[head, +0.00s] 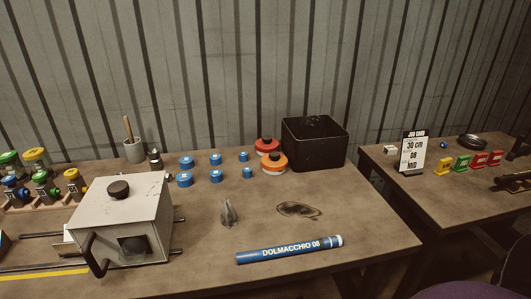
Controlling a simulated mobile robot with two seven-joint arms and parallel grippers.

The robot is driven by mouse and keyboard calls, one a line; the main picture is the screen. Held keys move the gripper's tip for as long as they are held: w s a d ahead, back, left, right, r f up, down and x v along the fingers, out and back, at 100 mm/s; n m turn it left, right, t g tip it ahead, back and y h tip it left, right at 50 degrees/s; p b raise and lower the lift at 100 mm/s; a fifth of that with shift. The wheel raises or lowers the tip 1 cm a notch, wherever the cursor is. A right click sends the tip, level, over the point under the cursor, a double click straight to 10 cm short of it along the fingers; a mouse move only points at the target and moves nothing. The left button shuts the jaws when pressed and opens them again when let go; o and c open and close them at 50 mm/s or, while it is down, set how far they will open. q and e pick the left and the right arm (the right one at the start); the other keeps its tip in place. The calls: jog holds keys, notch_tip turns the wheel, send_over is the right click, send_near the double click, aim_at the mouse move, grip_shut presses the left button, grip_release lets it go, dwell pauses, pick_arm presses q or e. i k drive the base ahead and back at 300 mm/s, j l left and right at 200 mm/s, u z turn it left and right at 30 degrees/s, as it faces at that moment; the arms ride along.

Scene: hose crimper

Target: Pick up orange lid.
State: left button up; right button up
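The orange lid (274,159) is a round orange piece with a dark knob on top. It sits on a pale and orange round body on the table, just in front of a similar red-topped round piece (267,145) and left of a black bin (315,145). I cannot tell where the lid ends and the body begins. Neither of my grippers shows in the head view.
A grey crimper box (122,215) with a black handle stands at the left. Several blue caps (185,179) lie left of the orange lid. A blue tube (289,250) lies at the front. A second table (438,193) holds a job card (412,152).

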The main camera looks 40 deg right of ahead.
aim_at(274, 160)
jog(key=z, duration=1.25)
jog(key=i+j+u, duration=0.15)
jog(key=j+u, duration=0.25)
jog(key=i+j+u, duration=0.15)
jog(key=u, duration=0.2)
